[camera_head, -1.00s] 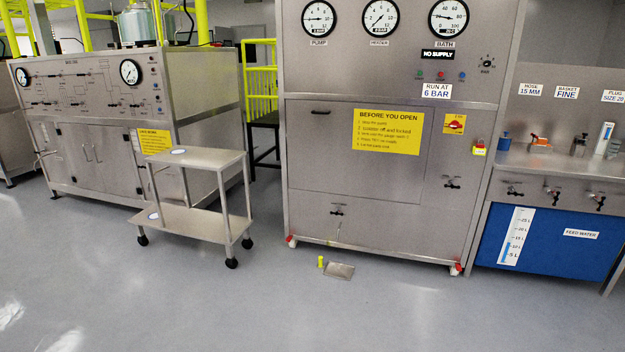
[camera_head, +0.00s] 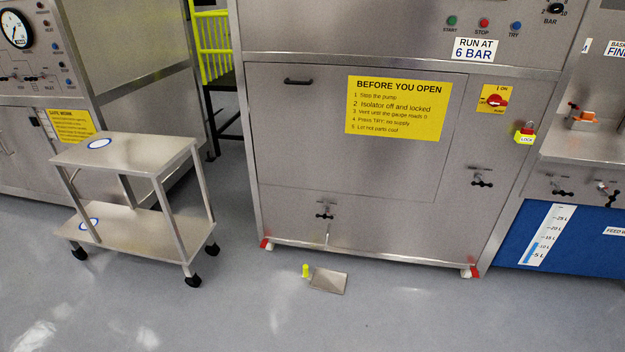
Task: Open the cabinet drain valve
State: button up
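The steel cabinet (camera_head: 360,185) stands ahead with its front panel closed. A small valve with a dark handle (camera_head: 325,214) sits low on its front, left of centre, with a thin pipe (camera_head: 328,233) below it. A second similar valve (camera_head: 481,182) sits higher at the right of the front. No label on either valve is readable, so I cannot tell for certain which is the drain valve; the low one sits above a floor plate. Whether either is open or closed is too small to tell. My gripper is not in view.
A wheeled steel trolley (camera_head: 150,150) stands left of the cabinet. A flat metal plate (camera_head: 328,281) and a small yellow object (camera_head: 305,270) are on the floor before the cabinet. A red isolator switch (camera_head: 496,100) and yellow lock (camera_head: 525,134) are at right.

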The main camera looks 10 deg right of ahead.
aim_at(324, 216)
jog(key=i, duration=2.35)
